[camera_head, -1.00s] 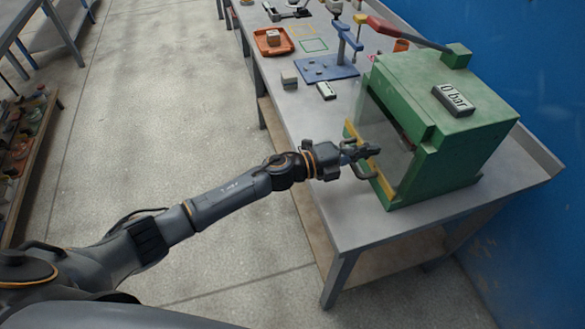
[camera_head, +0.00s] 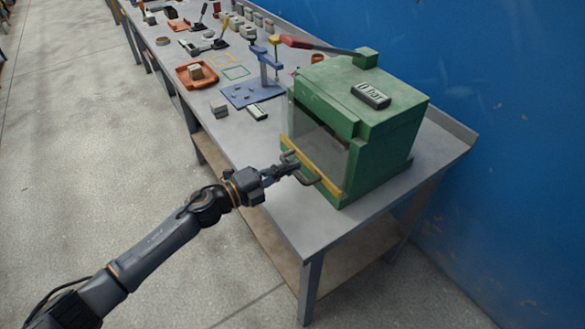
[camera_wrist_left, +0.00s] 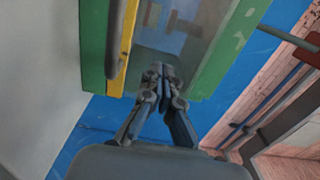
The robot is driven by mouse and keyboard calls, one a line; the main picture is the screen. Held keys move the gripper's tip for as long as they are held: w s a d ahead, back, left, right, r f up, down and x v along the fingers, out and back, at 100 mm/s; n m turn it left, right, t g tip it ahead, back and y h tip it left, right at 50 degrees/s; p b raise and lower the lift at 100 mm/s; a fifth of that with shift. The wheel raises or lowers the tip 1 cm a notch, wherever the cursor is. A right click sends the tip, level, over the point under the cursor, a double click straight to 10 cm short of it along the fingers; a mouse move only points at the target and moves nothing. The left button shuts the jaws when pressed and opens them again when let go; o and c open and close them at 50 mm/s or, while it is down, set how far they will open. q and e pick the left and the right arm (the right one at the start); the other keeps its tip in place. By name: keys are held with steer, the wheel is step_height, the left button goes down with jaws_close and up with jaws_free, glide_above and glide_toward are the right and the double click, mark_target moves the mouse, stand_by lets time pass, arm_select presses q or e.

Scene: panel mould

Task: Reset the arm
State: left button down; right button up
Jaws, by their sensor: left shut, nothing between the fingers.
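My left gripper (camera_head: 285,170) is shut and empty. It is at the front of the green press box (camera_head: 385,128), close to the dark handle (camera_head: 302,172) on the yellow-edged clear front panel (camera_head: 318,150). In the left wrist view, the shut fingers (camera_wrist_left: 163,75) point at the clear panel, with the yellow strip (camera_wrist_left: 119,45) and dark handle (camera_wrist_left: 113,60) to their left. I cannot tell whether the fingers touch the handle or panel. The right gripper is not in view.
The grey table (camera_head: 285,215) has a clear front corner. Behind the box are a blue stand (camera_head: 252,92), a small display (camera_head: 257,112), a grey block (camera_head: 219,109) and an orange tray (camera_head: 195,75). A blue wall (camera_head: 490,120) stands on the right.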

arm_select(q)
steer(key=shift+b+v, duration=0.9)
steer(key=shift+v, duration=3.3)
steer(key=w+a+f+n+t+y, duration=0.15)
steer(key=a+f+n+y, duration=0.35)
steer(key=f, duration=0.5)
steer(key=w+a+f+n+t+y, duration=0.1)
steer(key=a+f+n+t+y, duration=0.15)
steer(key=a+f+n, duration=0.5)
steer(key=s+a+f+n+g+y, duration=0.2)
steer(key=s+f+n+y, duration=0.15)
steer(key=f, duration=0.95)
steer(key=s+a+f+n+g+y, duration=0.2)
steer(key=s+f+n+g, duration=0.15)
steer(key=s+f, duration=0.75)
steer(key=s+a+f+n+g+y, duration=0.1)
steer(key=s+f+n+g+y, duration=0.2)
steer(key=s+f, duration=0.8)
steer(key=s+d+f+n+g, duration=0.1)
steer(key=s+f+n+g, duration=0.1)
steer(key=s, duration=0.9)
steer(key=s+d+f+n+g+h, duration=0.1)
steer(key=s+f+n+g, duration=0.1)
steer(key=s, duration=1)
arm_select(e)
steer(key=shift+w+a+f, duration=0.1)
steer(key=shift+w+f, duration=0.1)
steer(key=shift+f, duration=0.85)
